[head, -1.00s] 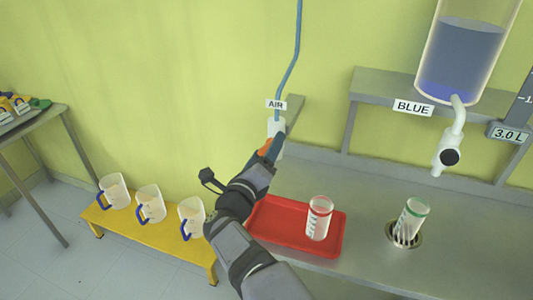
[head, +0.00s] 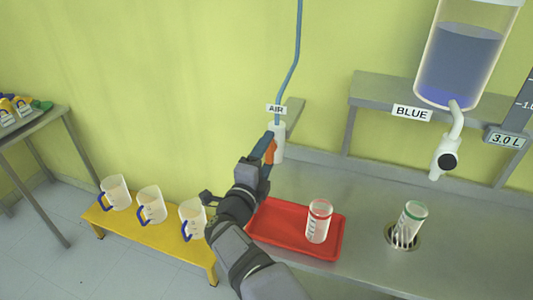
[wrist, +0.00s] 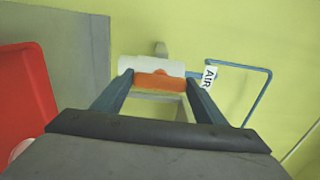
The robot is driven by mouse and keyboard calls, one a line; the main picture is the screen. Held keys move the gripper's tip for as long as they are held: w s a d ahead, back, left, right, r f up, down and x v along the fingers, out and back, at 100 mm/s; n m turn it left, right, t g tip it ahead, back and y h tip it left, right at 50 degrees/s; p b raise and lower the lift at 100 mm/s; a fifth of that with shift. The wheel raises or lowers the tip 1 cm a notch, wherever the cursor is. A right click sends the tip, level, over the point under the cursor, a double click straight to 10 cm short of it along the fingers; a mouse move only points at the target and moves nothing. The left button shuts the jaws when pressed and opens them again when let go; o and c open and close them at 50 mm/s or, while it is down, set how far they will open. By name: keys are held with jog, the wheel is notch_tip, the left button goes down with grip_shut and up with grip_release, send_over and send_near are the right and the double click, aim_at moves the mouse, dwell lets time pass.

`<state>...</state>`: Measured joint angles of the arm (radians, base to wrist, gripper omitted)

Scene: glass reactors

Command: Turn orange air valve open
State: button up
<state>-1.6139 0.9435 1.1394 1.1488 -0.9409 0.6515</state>
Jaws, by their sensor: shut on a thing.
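The orange valve handle (head: 271,152) sits on the white air valve (head: 279,143), below the AIR label (head: 276,109) and the blue hose. My gripper (head: 268,143) is at the handle. In the wrist view, my gripper (wrist: 159,80) has one dark finger on each side of the orange handle (wrist: 158,80), shut on it. The white valve body (wrist: 150,65) lies just beyond. In the head view, the fingers and wrist hide part of the handle.
A red tray (head: 262,238) with a red-rimmed clear container (head: 318,222) lies right of my arm. A green-rimmed container (head: 411,222) tilts in the sink drain. White jugs (head: 150,204) stand on a yellow bench (head: 170,240). A shelf (head: 375,92) is at right.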

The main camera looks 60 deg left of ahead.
dwell(0.4)
jog(key=o, duration=1.1)
jog(key=shift+c, duration=0.2)
jog(key=b+v, duration=0.2)
jog(key=v, duration=0.5)
jog(key=shift+s+d, duration=0.1)
jog(key=shift+s, duration=0.05)
